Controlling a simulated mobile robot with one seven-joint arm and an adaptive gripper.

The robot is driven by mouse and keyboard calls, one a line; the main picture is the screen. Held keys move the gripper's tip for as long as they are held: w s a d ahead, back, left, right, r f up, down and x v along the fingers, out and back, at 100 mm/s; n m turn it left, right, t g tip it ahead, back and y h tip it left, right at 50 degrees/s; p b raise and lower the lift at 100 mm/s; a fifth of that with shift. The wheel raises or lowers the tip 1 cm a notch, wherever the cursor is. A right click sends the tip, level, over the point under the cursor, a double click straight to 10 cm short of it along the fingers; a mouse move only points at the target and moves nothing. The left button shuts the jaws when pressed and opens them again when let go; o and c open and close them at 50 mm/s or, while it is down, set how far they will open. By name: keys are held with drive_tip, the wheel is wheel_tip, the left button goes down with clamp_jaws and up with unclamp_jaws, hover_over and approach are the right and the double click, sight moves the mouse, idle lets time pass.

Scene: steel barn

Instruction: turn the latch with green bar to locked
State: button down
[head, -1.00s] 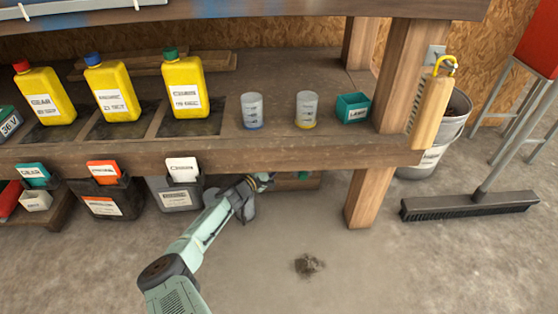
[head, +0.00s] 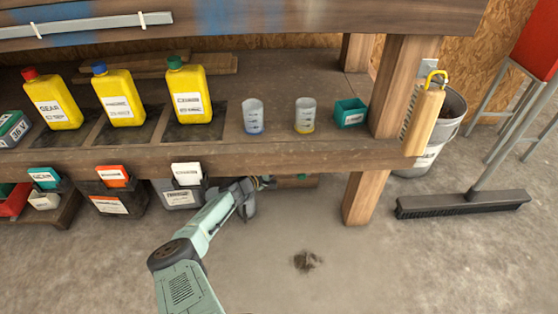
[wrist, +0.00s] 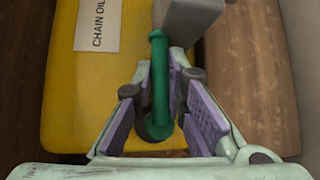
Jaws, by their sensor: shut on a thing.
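The green bar (wrist: 159,85) of the latch shows in the wrist view, running lengthwise between my gripper's two fingers. My gripper (wrist: 170,105) is closed in around the bar, with purple pads on both sides. The bar's near end has a round dark green knob or pivot (wrist: 155,127). Behind it is a yellow face (wrist: 85,95) with a white CHAIN OIL label. In the head view my gripper (head: 266,183) reaches under the bench's front edge, and the latch itself is too small and hidden there to read its position.
A grey block (wrist: 187,18) stands by the bar's far end. In the head view the bench (head: 250,158) overhangs my gripper. Dark bins (head: 180,193) are to its left and a wooden leg (head: 365,195) to its right. The floor in front is mostly clear.

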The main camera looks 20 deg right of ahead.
drive_tip(key=c, duration=1.6)
unclamp_jaws()
drive_tip(key=v, duration=1.2)
